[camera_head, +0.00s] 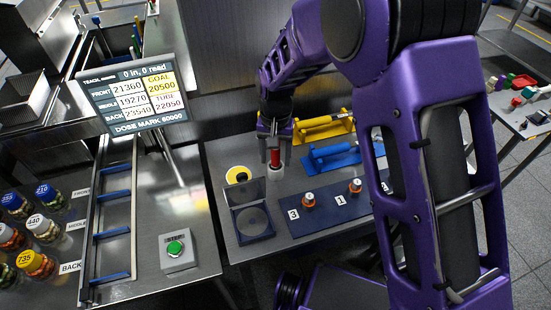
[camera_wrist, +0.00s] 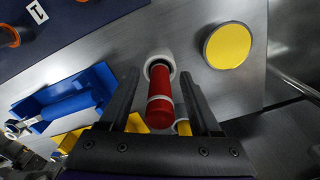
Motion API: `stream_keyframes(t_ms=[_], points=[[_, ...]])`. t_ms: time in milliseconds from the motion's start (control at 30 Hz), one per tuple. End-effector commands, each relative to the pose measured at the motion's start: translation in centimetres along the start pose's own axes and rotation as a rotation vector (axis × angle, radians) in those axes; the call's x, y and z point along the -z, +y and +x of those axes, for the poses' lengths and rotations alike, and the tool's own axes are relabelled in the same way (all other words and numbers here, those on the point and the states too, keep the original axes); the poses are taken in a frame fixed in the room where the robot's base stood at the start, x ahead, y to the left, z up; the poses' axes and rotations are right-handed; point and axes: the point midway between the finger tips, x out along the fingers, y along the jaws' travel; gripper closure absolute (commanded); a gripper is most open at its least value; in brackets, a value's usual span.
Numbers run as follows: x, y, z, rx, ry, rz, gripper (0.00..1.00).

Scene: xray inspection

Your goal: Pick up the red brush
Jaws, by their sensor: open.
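The red brush (camera_head: 275,157) stands upright in a small pale round holder (camera_head: 276,173) on the metal table. In the wrist view the red brush (camera_wrist: 160,112) shows as a red handle with a white band, its far end in the holder's white ring. My gripper (camera_head: 274,140) is above and around the brush's upper part. In the wrist view my gripper (camera_wrist: 160,78) is open, one finger on each side of the brush, with gaps visible on both sides. The brush's lower end is hidden in the holder.
Blue (camera_head: 342,154) and yellow (camera_head: 322,128) trays lie right of the brush. A yellow disc (camera_head: 237,174) is to its left. An open dark case (camera_head: 250,216) and a dark blue mat (camera_head: 325,213) with orange-based pieces are in front. A green button box (camera_head: 176,250) stands left.

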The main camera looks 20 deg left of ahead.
Motion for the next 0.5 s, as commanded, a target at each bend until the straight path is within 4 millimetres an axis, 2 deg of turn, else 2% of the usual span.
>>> stream_keyframes(t_ms=[167,500], points=[[0.01,0.00,0.00,0.000,0.001,0.000,0.36],[0.01,0.00,-0.03,0.000,0.001,0.000,0.95]])
